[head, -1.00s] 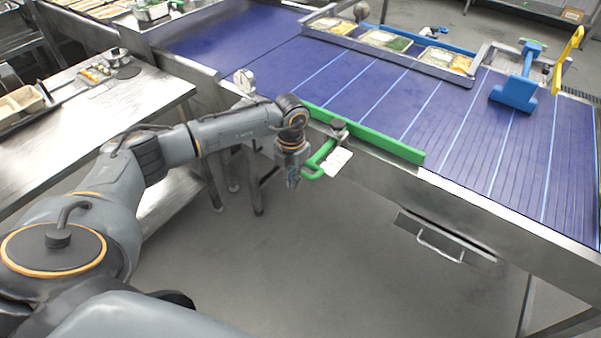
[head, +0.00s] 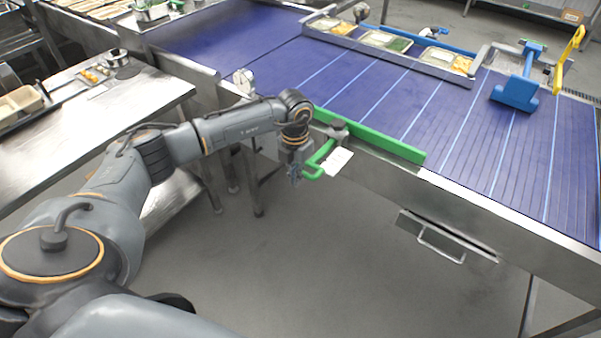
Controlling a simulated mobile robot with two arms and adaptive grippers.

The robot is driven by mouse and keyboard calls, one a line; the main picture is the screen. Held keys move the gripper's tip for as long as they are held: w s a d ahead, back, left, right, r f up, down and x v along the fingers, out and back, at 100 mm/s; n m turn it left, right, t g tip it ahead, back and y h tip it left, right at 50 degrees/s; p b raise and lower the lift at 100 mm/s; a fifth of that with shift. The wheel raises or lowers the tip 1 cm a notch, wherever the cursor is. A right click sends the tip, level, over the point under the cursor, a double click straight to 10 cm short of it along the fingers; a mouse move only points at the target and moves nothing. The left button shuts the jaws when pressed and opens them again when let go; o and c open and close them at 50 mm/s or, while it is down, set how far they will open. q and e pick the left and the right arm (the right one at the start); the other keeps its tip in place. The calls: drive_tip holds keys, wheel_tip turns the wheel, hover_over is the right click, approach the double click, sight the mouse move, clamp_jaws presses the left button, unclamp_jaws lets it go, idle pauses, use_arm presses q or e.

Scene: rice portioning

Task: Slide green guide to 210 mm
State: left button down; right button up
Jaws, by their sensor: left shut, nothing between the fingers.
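The green guide (head: 385,144) is a long green rail along the near edge of the blue conveyor belt (head: 345,85). Its left end is hidden behind my left arm. A green handle (head: 318,165) hangs from the guide by a dark knob, with a white tag (head: 340,161) beside it. My left gripper (head: 295,181) points down just left of the handle's lower end. It is shut with nothing in it. I cannot tell whether it touches the handle. No scale figures are readable. My right gripper is not in view.
Trays of food (head: 387,41) stand in a metal channel at the belt's far side. A blue paddle-like tool (head: 516,92) stands on the belt at the right. A steel table (head: 95,130) is at the left. A drawer-like handle (head: 440,245) sticks out below the conveyor.

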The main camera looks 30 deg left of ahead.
use_arm(q)
drive_tip(key=shift+w+d+b, duration=0.1)
drive_tip(key=shift+w+b, duration=1)
drive_tip(key=shift+w, duration=0.35)
idle(1.5)
drive_tip(key=shift+s+r+p, duration=0.1)
drive_tip(key=shift+s+p, duration=0.3)
drive_tip(key=shift+p, duration=0.05)
wheel_tip(320, 180, up, 8)
drive_tip(key=s+p, duration=0.2)
drive_tip(key=p, duration=0.4)
drive_tip(key=shift+s, duration=0.1)
idle(0.5)
